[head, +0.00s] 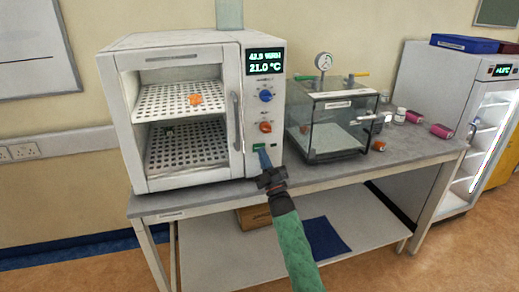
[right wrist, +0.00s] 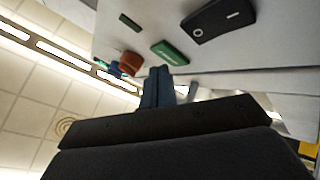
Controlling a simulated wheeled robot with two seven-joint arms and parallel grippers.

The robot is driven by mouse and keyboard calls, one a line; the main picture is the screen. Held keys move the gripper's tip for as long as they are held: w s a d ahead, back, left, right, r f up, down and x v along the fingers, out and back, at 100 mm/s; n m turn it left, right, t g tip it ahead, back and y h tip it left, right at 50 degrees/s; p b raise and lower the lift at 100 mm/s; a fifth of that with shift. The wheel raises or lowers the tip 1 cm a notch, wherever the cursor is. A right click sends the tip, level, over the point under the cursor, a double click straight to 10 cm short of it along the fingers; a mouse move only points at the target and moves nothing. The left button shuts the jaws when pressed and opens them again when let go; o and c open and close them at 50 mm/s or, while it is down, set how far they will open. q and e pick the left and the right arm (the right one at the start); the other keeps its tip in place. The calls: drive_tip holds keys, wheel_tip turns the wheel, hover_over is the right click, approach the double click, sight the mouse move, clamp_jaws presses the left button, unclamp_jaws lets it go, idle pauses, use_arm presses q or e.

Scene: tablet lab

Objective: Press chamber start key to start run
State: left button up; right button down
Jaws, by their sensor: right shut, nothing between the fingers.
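The white chamber (head: 185,52) stands on the bench with its glass door shut. Its display (head: 265,62) is lit and reads 21.0 °C on the lower line. A green key (head: 258,147) sits low on the right front panel, below the orange knob (head: 265,127). The green key also shows in the right wrist view (right wrist: 170,53), with white lettering. My right gripper (head: 264,156) is shut and empty, its blue fingertips (right wrist: 157,75) close to the key's lower edge. I cannot tell whether they touch it. My left gripper is not in view.
A smaller green piece (head: 272,145) is just right of the key, and a blue knob (head: 265,95) is higher up. A clear-walled box (head: 333,122) with a gauge stands close to the right on the bench (head: 330,172). A lit fridge (head: 435,85) is farther right.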

drive_tip(key=shift+w+a+r+b, duration=0.15)
drive_tip(key=shift+r+b, duration=0.25)
drive_tip(key=shift+r, duration=0.45)
idle(0.8)
drive_tip(key=shift+f, duration=0.2)
idle(0.4)
drive_tip(key=shift+s+d+f+p, duration=0.2)
drive_tip(key=shift+s+d, duration=0.05)
drive_tip(key=shift+s, duration=0.45)
drive_tip(key=shift+s+d+f+p, duration=0.2)
drive_tip(key=shift+s+f, duration=0.05)
drive_tip(key=shift+s, duration=0.5)
drive_tip(key=shift+s+d+f+p, duration=0.2)
drive_tip(key=shift+s+d, duration=0.05)
drive_tip(key=shift+s, duration=0.45)
drive_tip(key=shift+f, duration=0.1)
